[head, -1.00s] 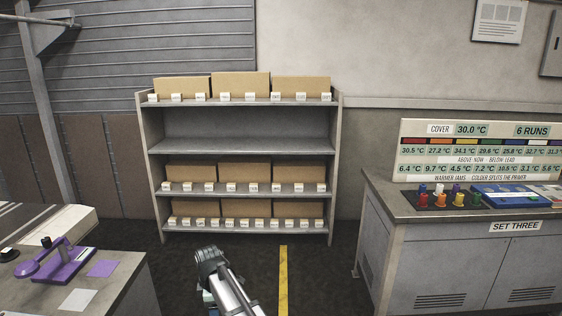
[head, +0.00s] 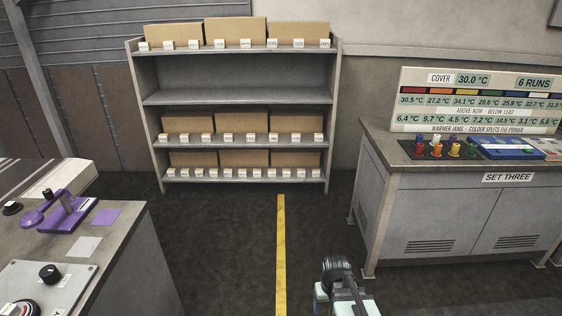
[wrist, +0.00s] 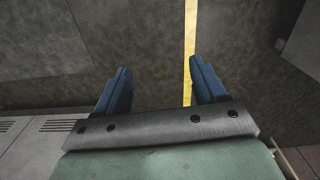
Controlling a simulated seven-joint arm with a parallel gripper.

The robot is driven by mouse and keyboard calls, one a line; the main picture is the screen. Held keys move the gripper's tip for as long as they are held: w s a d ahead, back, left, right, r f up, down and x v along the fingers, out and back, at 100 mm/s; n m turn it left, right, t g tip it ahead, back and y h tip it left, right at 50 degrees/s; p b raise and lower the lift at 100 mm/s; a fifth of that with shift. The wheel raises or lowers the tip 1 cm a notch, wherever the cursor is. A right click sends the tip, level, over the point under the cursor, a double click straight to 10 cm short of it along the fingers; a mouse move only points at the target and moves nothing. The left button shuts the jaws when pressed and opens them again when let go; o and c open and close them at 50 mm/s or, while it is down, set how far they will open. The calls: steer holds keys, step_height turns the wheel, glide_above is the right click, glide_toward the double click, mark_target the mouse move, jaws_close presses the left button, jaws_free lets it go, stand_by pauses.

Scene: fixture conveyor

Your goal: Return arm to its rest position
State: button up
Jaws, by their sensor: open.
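My gripper (wrist: 159,66) shows in the wrist view with its two blue fingers spread apart. Nothing is between them. Below them are the dark floor and a yellow floor line (wrist: 190,40). In the head view, part of my arm (head: 342,285) shows at the bottom edge, right of the yellow line. I cannot make out the fingers there. The arm appears clear of the shelf, the left bench and the right cabinet.
A shelf rack (head: 240,97) with cardboard boxes stands at the back. A grey cabinet (head: 430,215) with coloured knobs stands right. A bench (head: 125,250) with a purple device (head: 72,212) stands left. The floor between them is clear.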

steer(key=s+f+g, duration=0.2)
steer(key=s+f, duration=0.5)
steer(key=s, duration=0.3)
steer(key=s+d+f+g, duration=0.1)
steer(key=s+f+g, duration=0.1)
steer(key=s+f, duration=0.5)
steer(key=s+f+m+g, duration=0.1)
steer(key=s+f, duration=0.6)
steer(key=s, duration=0.7)
steer(key=shift+s+d+g, duration=0.15)
steer(key=shift+d+g, duration=0.1)
steer(key=shift+g, duration=0.65)
